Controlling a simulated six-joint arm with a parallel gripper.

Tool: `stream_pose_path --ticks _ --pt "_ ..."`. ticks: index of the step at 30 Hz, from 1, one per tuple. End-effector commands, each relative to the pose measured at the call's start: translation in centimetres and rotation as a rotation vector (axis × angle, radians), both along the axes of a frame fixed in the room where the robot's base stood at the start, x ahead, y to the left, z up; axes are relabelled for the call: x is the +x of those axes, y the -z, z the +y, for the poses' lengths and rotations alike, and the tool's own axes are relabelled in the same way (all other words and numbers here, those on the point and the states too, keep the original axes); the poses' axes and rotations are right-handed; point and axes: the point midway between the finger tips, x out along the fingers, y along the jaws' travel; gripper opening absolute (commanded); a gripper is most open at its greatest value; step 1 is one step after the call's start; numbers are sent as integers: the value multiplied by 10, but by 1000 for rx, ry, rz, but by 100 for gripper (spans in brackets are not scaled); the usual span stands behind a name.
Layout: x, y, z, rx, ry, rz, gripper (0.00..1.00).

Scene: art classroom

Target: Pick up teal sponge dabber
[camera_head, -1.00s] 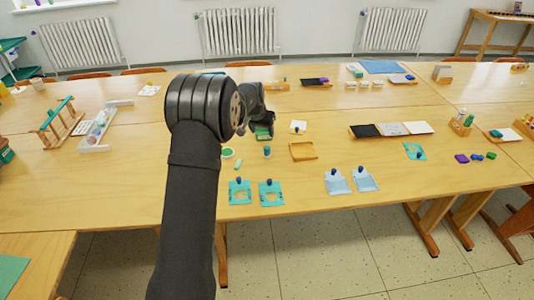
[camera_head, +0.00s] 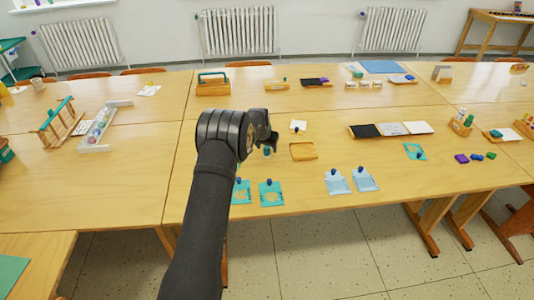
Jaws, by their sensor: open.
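A small upright teal-blue piece (camera_head: 267,153), which looks like the teal sponge dabber, stands on the table just below and in front of my gripper. My gripper (camera_head: 272,141) points down over it and partly covers its top. The fingers are small and dark here. The gripper is open, and I cannot tell whether the fingers are around the piece or only above it.
Teal stencil cards (camera_head: 279,198) and pale blue cards with dark knobs (camera_head: 345,188) lie near the front edge. A wooden caddy (camera_head: 213,90) stands behind.

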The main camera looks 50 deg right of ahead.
Motion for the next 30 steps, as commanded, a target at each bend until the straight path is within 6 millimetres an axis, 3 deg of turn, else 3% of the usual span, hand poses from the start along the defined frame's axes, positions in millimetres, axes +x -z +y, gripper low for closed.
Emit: stream_pose_path --ticks 6,14,21,30 --pt "2 18 -8 -2 1 0 56" --pt "2 20 -9 -2 1 0 56" --pt "2 20 -9 -2 1 0 11" --pt "2 20 -9 -2 1 0 10"
